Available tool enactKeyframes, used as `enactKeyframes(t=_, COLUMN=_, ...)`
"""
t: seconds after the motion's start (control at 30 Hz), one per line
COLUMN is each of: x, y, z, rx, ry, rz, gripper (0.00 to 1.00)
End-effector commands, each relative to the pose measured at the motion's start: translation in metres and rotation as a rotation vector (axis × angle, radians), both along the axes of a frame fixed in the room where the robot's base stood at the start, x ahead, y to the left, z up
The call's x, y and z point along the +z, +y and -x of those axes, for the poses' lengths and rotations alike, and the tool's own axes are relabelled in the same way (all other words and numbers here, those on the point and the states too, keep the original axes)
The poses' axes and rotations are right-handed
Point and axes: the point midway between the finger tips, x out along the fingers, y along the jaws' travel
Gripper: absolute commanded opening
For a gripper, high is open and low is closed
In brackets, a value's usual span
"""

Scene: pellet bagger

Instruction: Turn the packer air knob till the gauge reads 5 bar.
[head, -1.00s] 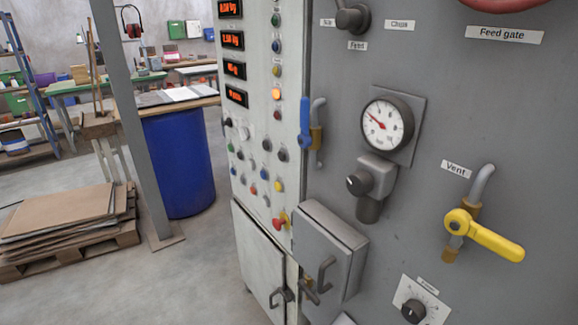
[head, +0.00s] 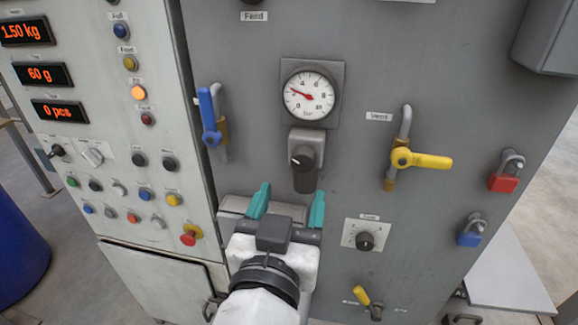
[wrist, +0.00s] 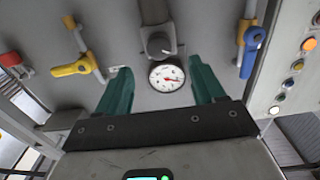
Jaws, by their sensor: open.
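The pressure gauge (head: 309,94) is a round white dial with a red needle, high on the grey panel. Its needle points left and slightly up, at a low value; the exact figure is too small to read. The dark round knob (head: 302,160) sits on a grey regulator body just below the gauge. My gripper (head: 291,198) has two teal fingers, open and empty, in front of the panel and lower than the knob in the head view. In the wrist view the gauge (wrist: 167,75) shows between my fingers (wrist: 163,82), with the knob (wrist: 158,44) beyond them, apart from them.
A blue-handled valve (head: 210,118) stands left of the gauge and a yellow vent lever (head: 425,161) to the right. A small dial (head: 366,241) is lower right. A grey box (head: 235,207) projects from the panel behind my gripper. Red (head: 504,182) and blue padlocks (head: 470,238) hang farther right.

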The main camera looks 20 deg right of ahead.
Motion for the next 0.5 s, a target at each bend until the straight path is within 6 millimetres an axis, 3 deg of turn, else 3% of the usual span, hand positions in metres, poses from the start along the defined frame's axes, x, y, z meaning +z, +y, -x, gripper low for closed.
enactKeyframes(t=0.2, x=0.002, y=-0.025, z=-0.034, rx=-0.004, ry=0.000, rz=0.002, gripper=0.69)
enactKeyframes(t=0.5, x=0.001, y=-0.044, z=-0.060, rx=-0.001, ry=0.002, rz=0.001, gripper=0.69)
